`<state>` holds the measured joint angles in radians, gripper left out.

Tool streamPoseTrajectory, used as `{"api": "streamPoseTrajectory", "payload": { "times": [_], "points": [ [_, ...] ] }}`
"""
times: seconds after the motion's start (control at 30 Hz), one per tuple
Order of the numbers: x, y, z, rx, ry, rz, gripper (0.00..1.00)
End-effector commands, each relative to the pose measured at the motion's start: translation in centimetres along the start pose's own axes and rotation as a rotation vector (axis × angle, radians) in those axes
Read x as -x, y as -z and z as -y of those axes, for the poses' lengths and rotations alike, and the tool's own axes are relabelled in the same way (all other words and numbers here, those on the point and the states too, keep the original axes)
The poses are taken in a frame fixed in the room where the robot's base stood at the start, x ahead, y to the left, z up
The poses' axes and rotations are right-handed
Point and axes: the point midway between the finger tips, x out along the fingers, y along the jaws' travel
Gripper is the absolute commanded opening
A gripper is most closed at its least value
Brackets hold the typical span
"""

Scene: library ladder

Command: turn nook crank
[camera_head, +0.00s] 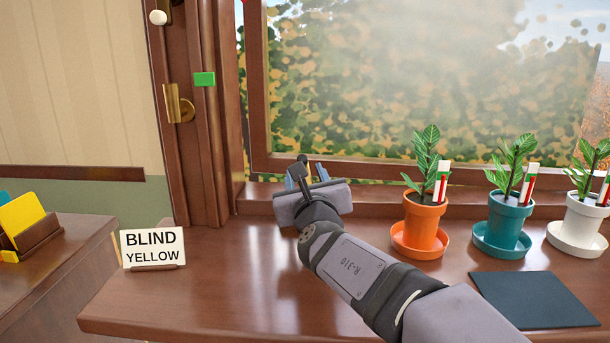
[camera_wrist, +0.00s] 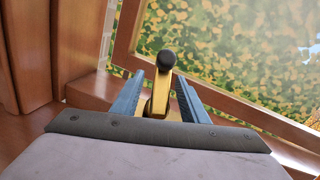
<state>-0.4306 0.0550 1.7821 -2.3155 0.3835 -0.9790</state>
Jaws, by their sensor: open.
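The crank is a brass arm (camera_wrist: 161,92) with a round black knob (camera_wrist: 166,60), seen in the wrist view at the window's lower left. In the head view only its dark knob (camera_head: 303,160) and a bit of stem show above my gripper; the rest is hidden behind the wrist. My gripper (camera_wrist: 161,80) is open, with one blue-grey finger on each side of the brass arm and visible gaps to both. The knob stands up beyond the fingertips. In the head view my gripper (camera_head: 306,176) is at the sill, near the frame's left corner.
Plants in orange (camera_head: 424,212), teal (camera_head: 503,222) and white (camera_head: 580,222) pots stand right of my arm. A dark mat (camera_head: 533,299) lies in front. A "BLIND YELLOW" card (camera_head: 153,247) stands left. A green tab (camera_head: 204,79) is on the frame. Desk between card and arm is clear.

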Motion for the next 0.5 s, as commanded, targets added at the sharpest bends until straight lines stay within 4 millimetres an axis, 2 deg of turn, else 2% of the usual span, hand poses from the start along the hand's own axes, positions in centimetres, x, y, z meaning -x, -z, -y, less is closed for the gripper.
{"api": "streamPoseTrajectory", "payload": {
  "times": [0.2,0.47,0.5],
  "points": [
    [-1.08,0.06,-0.04,0.000,-0.001,-0.001,0.40],
    [-1.13,0.03,-0.03,0.000,-0.001,0.000,0.40],
    [-1.13,0.03,-0.03,0.000,-0.001,0.000,0.31]
  ]
}}
